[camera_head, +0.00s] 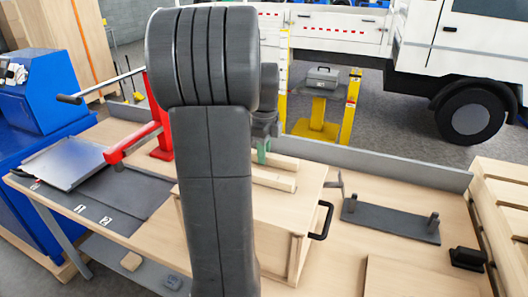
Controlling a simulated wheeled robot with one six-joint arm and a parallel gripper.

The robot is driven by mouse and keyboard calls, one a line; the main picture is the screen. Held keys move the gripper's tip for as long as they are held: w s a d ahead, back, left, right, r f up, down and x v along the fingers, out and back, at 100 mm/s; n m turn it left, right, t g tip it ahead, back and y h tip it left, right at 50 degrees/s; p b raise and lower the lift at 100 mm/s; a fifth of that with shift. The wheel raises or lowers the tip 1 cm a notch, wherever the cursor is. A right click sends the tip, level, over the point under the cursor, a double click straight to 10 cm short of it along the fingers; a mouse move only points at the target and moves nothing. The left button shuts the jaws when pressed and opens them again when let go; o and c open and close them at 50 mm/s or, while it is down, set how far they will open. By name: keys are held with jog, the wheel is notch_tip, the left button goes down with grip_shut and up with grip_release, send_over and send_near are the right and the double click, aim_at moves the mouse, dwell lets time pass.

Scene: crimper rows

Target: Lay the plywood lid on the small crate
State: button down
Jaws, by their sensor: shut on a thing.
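The plywood lid (293,205) is a pale flat panel with light wooden battens on top. It is level over the small crate (274,258), a plywood box with a black handle on its right side. I cannot tell whether the lid rests on the crate or is held just above it. My gripper (263,150), mostly behind my grey arm, is shut at the battens on the lid, near its far side; a green part shows there. My arm hides the left part of the lid and crate.
A red lever press (160,125) and a dark mat (122,193) are left on the wooden bench. A grey plate with pegs (390,221), a black block (467,258) and a flat wooden panel (415,280) lie right. A grey rail (390,165) edges the back.

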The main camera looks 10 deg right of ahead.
jog(key=shift+f+b, duration=0.3)
jog(key=shift+f, duration=0.2)
jog(key=c, duration=1.2)
grip_release()
jog(key=shift+o, duration=0.2)
notch_tip(320, 180, up, 14)
jog(key=shift+f, duration=0.2)
notch_tip(320, 180, down, 14)
jog(key=shift+r, duration=0.4)
